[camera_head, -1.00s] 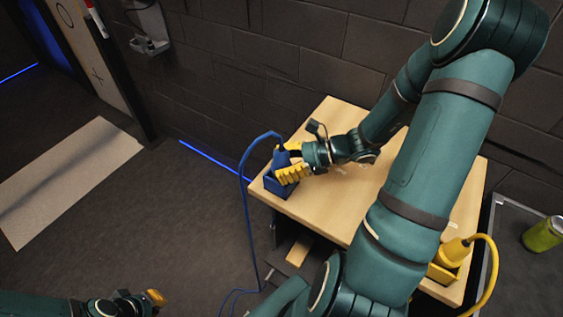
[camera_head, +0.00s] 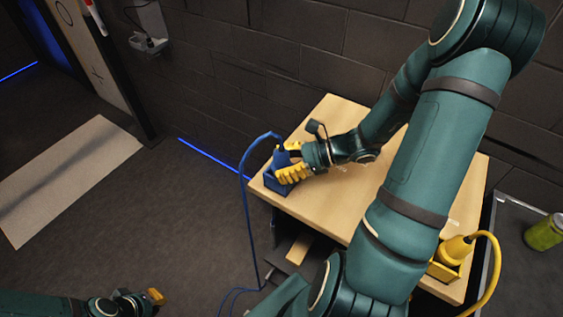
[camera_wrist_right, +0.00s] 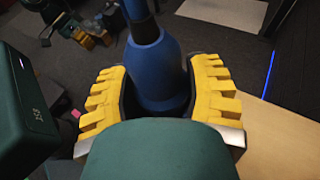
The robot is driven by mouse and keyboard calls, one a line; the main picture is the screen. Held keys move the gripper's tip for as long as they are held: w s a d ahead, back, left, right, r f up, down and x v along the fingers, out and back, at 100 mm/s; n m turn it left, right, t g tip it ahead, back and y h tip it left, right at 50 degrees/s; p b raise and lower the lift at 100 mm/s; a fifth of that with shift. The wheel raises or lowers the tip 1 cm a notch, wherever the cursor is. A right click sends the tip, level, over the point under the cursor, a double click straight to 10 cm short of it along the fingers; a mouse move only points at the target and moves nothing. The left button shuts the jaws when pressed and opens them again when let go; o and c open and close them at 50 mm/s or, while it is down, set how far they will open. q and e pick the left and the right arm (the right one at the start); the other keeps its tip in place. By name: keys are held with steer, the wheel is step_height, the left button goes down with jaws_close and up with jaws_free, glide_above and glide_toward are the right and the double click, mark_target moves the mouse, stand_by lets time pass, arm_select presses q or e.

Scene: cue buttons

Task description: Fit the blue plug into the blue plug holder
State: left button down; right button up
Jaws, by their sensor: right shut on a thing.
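The blue plug (camera_head: 281,158), with a blue cable from its top, stands upright at the far left corner of the wooden table. The blue plug holder (camera_head: 277,186) is a blue box on that corner, directly under the plug. My right gripper (camera_head: 288,164) is shut on the plug, with its yellow fingers on either side. In the right wrist view the plug (camera_wrist_right: 158,70) is between both fingers (camera_wrist_right: 158,95). How deep the plug sits in the holder is hidden. My left gripper (camera_head: 150,299) is at the bottom left, away from the table; its fingers are too small to judge.
The wooden table (camera_head: 325,125) is bare around the holder. A yellow plug (camera_head: 457,248) stands in a yellow holder (camera_head: 443,270) at the right front corner. A green can (camera_head: 544,233) stands on a dark surface at the right. The blue cable (camera_head: 246,215) hangs off the table's left side.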

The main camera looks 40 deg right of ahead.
steer(key=o, duration=1.4)
steer(key=shift+c, duration=0.2)
steer(key=v, duration=1.2)
